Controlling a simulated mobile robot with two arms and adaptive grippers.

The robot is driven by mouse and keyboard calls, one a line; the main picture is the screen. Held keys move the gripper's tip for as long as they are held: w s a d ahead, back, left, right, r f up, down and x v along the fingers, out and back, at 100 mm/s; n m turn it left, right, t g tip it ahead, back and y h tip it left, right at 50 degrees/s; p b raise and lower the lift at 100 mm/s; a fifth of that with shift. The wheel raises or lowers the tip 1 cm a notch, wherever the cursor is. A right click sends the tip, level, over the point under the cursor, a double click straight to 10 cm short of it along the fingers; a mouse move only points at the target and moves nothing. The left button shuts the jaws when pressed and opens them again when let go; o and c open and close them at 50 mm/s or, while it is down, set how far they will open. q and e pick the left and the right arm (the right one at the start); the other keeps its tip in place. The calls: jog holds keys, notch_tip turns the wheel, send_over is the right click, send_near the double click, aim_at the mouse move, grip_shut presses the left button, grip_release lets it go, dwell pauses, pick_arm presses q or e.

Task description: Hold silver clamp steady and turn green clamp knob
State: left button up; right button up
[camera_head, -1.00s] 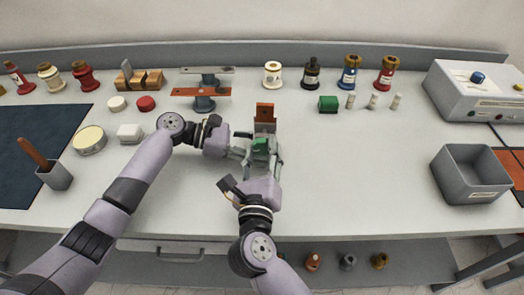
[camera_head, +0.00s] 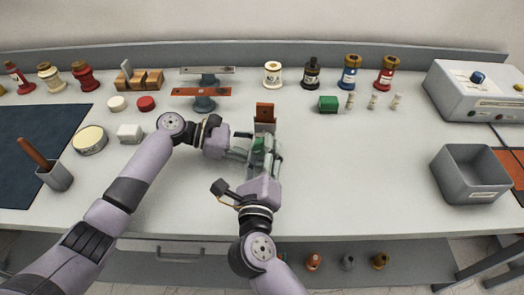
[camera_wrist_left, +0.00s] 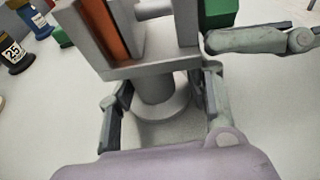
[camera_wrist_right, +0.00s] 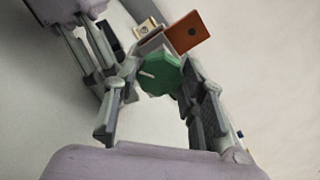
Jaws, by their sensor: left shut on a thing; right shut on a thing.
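The silver clamp (camera_head: 265,127) stands upright on the table around an orange-brown plate (camera_head: 265,110). In the left wrist view its round post (camera_wrist_left: 156,88) lies between the fingers of my left gripper (camera_wrist_left: 163,98), which is shut on the clamp. The green clamp knob (camera_head: 258,145) faces my side and is partly hidden by my right gripper (camera_head: 263,160). In the right wrist view the faceted green knob (camera_wrist_right: 160,74), with a white mark, sits between the right fingers, which are shut on it. The fingers of both grippers are close together.
A second stand with an orange bar (camera_head: 203,92) is behind left of the clamp. A green block (camera_head: 328,103) and small white posts (camera_head: 372,102) stand behind right. A grey bin (camera_head: 470,174) is at the far right. The table right of the clamp is clear.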

jog(key=o, duration=1.2)
jog(key=m, duration=0.6)
jog(key=s, duration=1.2)
jog(key=shift+a, duration=0.4)
jog(key=s+a+f+n+y, duration=0.1)
jog(key=n, duration=0.1)
jog(key=s+a+f+n+y, duration=0.1)
jog(key=a+f+n+y, duration=0.1)
jog(key=s+a+f+n+y, duration=0.1)
jog(key=a+f+n+y, duration=0.1)
jog(key=shift+s+a+f, duration=0.1)
jog(key=shift+s+a, duration=0.05)
jog(key=shift+s, duration=0.25)
jog(key=s+a+f+n+g+y, duration=0.3)
jog(key=s+f+n+y, duration=0.1)
jog(key=s+f+n, duration=0.15)
jog(key=d+f+n, duration=0.1)
jog(key=f+n, duration=0.1)
jog(key=f, duration=0.2)
jog(key=w+d+f+n+g+y, duration=0.1)
jog(key=f+n, duration=0.2)
jog(key=f, duration=0.1)
jog(key=d+f+n+g+y, duration=0.1)
jog(key=f+n, duration=0.2)
jog(key=f, duration=0.2)
jog(key=shift+w+d+f+n, duration=0.1)
jog(key=shift+w+d+n, duration=0.15)
jog(key=shift+d, duration=0.15)
